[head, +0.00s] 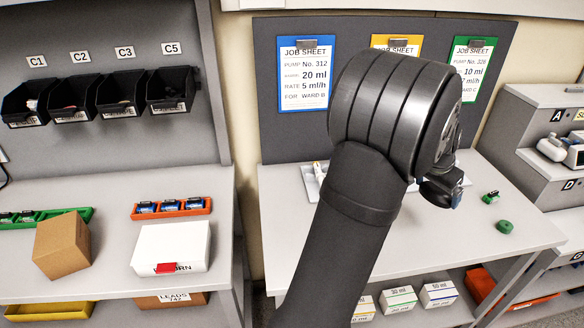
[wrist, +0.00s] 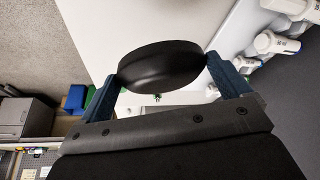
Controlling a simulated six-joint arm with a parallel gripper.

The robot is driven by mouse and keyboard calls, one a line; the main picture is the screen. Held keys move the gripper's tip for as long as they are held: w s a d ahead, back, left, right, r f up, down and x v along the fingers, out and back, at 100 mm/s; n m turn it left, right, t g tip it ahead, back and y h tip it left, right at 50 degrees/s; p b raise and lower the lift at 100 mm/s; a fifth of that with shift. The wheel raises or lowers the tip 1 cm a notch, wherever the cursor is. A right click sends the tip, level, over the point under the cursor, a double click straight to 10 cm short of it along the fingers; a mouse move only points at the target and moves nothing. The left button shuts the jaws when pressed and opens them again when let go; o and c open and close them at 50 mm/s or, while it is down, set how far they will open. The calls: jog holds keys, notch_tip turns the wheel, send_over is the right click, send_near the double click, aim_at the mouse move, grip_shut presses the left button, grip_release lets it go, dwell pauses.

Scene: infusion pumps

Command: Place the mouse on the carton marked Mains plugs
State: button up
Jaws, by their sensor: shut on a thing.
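My gripper (wrist: 165,72) is shut on a smooth, black, rounded thing that looks like the mouse (wrist: 160,62). The blue fingers press on its two opposite ends. In the head view my gripper (head: 446,190) is partly hidden behind my arm, over the right side of the middle bench; the held mouse is hard to make out there. No carton with a readable "Mains plugs" mark shows. A carton marked "Leads" (head: 172,299) sits on the shelf under the left bench.
On the left bench (head: 110,280) are a brown box (head: 62,245), a white box (head: 170,248) and an orange tray (head: 172,209). Green items (head: 504,226) lie on the middle bench. Small cartons (head: 398,300) stand on the shelf below. A stepped grey stand (head: 540,110) is at right.

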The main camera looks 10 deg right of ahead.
jog(key=w+a+r+n+t+y, duration=0.1)
jog(key=w+a+n, duration=0.45)
jog(key=a, duration=0.95)
jog(key=w+a+r+n+t+y, duration=0.1)
jog(key=w+a+r+n, duration=0.1)
jog(key=w+a, duration=1)
jog(key=a+r+n+y, duration=0.25)
jog(key=a+n, duration=0.25)
jog(key=a, duration=1.8)
jog(key=s+a+r+n+y, duration=0.1)
jog(key=s+a+r+n, duration=0.1)
jog(key=a, duration=0.8)
jog(key=s+a+r+n+y, duration=0.1)
jog(key=s+a+n, duration=0.15)
jog(key=a, duration=0.75)
jog(key=n, duration=0.5)
send_over(55, 232)
jog(key=d, duration=0.1)
jog(key=f, duration=0.2)
jog(key=f+y, duration=0.1)
jog(key=shift+s+f+g, duration=0.25)
jog(key=shift+s+g, duration=0.15)
jog(key=shift+s+a+f, duration=0.1)
jog(key=shift+f, duration=2)
jog(key=shift+f, duration=0.1)
